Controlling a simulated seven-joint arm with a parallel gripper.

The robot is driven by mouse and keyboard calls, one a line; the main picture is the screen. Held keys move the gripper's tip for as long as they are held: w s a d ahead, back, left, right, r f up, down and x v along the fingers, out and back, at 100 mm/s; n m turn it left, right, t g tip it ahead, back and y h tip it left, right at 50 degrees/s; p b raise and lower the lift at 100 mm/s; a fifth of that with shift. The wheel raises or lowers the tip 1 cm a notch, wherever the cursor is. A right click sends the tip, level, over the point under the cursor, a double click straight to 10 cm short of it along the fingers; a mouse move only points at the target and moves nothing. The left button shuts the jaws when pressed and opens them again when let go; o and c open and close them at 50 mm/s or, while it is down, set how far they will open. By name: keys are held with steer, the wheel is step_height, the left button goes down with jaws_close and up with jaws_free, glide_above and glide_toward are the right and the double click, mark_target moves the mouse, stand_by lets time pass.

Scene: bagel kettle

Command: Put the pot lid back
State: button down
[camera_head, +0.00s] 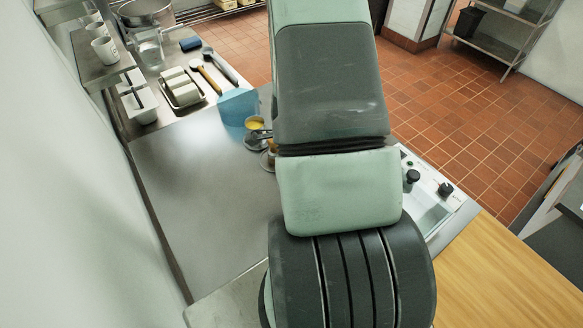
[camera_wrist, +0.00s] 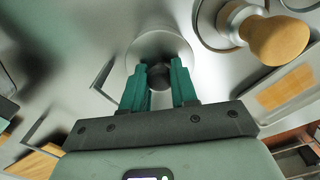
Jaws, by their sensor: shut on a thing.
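In the wrist view my gripper (camera_wrist: 160,77) has its two green fingers shut on the black knob (camera_wrist: 159,72) of a round steel lid (camera_wrist: 158,42). The lid lies beyond the fingertips and its edge shows around them. I cannot tell whether it rests on anything or hangs clear. In the head view my arm hides the gripper and the lid. A large steel pot (camera_head: 146,12) stands at the far upper left, but I cannot tell whether the lid belongs to it.
In the wrist view a wooden-topped object (camera_wrist: 279,41) is close on the right. In the head view a steel counter (camera_head: 195,190) is bare at the left. A tray of white blocks (camera_head: 183,92), a blue sheet (camera_head: 238,106) and a yellow-filled bowl (camera_head: 255,122) lie farther back.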

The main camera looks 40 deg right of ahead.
steer(key=shift+f, duration=0.3)
steer(key=c, duration=0.9)
jaws_free()
step_height(320, 180, up, 13)
steer(key=shift+f, duration=0.1)
